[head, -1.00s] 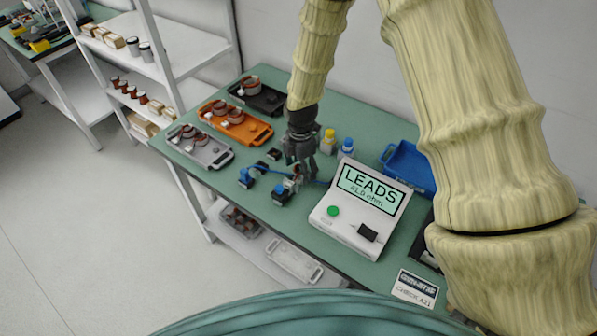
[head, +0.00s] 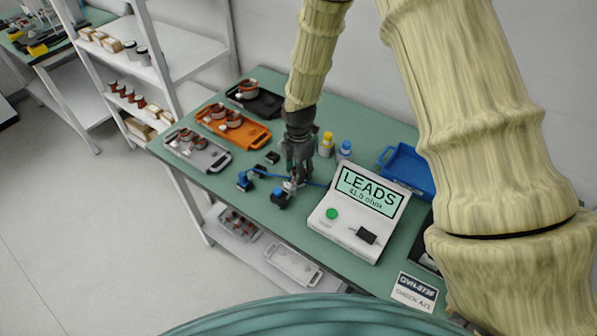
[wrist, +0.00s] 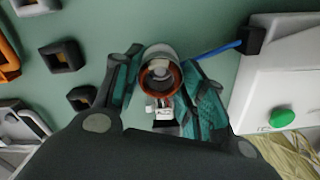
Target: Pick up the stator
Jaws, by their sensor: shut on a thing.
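The stator (wrist: 160,78) is a short ring with a grey metal rim and copper-coloured winding. In the wrist view it sits between the two teal-padded fingers of my gripper (wrist: 160,92), which is shut on it. A small white block with leads (wrist: 159,110) shows beside the ring. In the head view my gripper (head: 293,182) points down at the green bench, left of the white tester, and mostly hides the stator. I cannot tell whether the stator touches the bench.
The white tester (head: 340,237) reads "LEADS". A blue lead and blue-black blocks (head: 279,199) are close by. Grey (head: 213,163), orange (head: 252,139) and black trays with copper-wound parts stand left. Two bottles (head: 326,143) and a blue bin (head: 408,183) stand behind.

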